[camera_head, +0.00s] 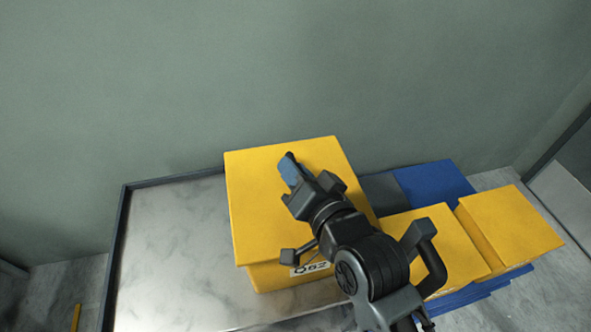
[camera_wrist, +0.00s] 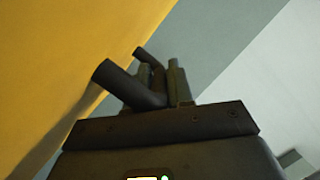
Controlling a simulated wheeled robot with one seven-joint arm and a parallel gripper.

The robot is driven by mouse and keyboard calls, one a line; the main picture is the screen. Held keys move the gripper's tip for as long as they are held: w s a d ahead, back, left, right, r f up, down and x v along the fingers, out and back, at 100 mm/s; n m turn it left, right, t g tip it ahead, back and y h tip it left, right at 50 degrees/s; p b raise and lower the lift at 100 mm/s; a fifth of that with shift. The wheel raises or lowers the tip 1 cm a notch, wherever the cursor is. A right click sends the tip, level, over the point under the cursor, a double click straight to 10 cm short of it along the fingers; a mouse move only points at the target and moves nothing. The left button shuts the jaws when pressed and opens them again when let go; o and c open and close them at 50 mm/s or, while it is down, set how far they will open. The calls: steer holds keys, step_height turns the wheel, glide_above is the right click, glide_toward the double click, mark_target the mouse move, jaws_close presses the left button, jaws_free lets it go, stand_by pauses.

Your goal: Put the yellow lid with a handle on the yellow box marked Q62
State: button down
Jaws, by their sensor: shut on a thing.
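The yellow lid (camera_head: 252,200) is a flat square panel over the yellow box marked Q62 (camera_head: 285,279). The box's label (camera_head: 309,269) shows just below the lid's front edge, partly behind my arm. The lid roughly covers the box top; I cannot tell whether it rests fully on the rim or hovers slightly. My gripper (camera_head: 291,170) is above the lid, shut on its handle. In the wrist view the dark handle (camera_wrist: 130,86) is between the fingers of my gripper (camera_wrist: 160,82), with the yellow lid (camera_wrist: 70,60) filling the left. My wrist hides part of the lid in the head view.
The box stands on a grey marbled table (camera_head: 170,250) with a dark raised rim; its left part is clear. Two other yellow-topped boxes (camera_head: 440,240) (camera_head: 510,222) and a blue one (camera_head: 434,183) stand close on the right. A grey-green wall (camera_head: 300,70) is behind.

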steer(key=shift+f, duration=0.4)
steer(key=c, duration=0.9)
jaws_free()
steer(key=shift+f, duration=0.1)
